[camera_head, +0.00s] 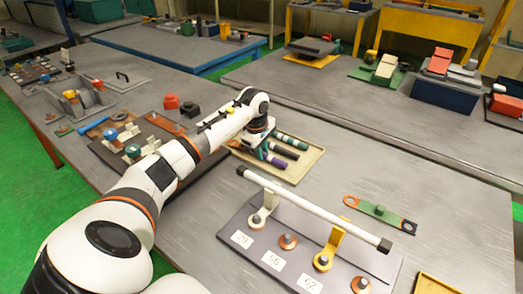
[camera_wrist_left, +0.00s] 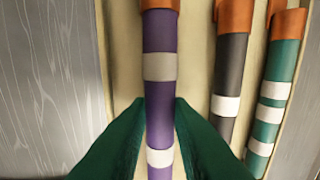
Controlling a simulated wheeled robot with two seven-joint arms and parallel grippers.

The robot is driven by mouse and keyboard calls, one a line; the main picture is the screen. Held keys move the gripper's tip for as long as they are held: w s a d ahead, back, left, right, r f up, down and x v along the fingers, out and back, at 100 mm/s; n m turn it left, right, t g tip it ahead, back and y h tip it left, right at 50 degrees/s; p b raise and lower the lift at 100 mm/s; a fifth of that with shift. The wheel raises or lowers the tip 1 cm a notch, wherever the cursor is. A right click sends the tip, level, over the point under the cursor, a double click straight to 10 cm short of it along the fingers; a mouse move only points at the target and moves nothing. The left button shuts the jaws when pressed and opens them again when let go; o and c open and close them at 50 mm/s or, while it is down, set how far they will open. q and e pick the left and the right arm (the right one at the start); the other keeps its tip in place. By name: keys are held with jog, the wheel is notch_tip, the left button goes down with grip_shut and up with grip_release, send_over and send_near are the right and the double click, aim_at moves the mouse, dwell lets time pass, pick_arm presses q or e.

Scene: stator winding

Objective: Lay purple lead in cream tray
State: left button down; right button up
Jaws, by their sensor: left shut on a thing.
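The cream tray (camera_head: 312,160) lies on the near table, and it also fills the middle of the left wrist view (camera_wrist_left: 192,50). The purple lead (camera_head: 276,161) is inside the tray's outline, along its left side, with light bands and a copper-coloured end; it shows large in the left wrist view (camera_wrist_left: 159,100). My left gripper (camera_head: 262,152) is over the tray, its green fingers (camera_wrist_left: 160,110) shut on the purple lead from both sides. I cannot tell whether the lead touches the tray floor. My right gripper is not in view.
A black lead (camera_head: 284,151) and a green lead (camera_head: 291,140) lie in the tray, right of the purple one and roughly parallel. A rack with a white bar (camera_head: 310,208) stands in front.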

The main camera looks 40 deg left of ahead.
pick_arm(q)
jog(key=shift+f, duration=0.3)
jog(key=c, duration=1.3)
grip_release()
notch_tip(320, 180, up, 12)
jog(key=s+b, duration=0.1)
jog(key=s, duration=0.1)
jog(key=shift+s, duration=0.15)
jog(key=shift+d, duration=0.1)
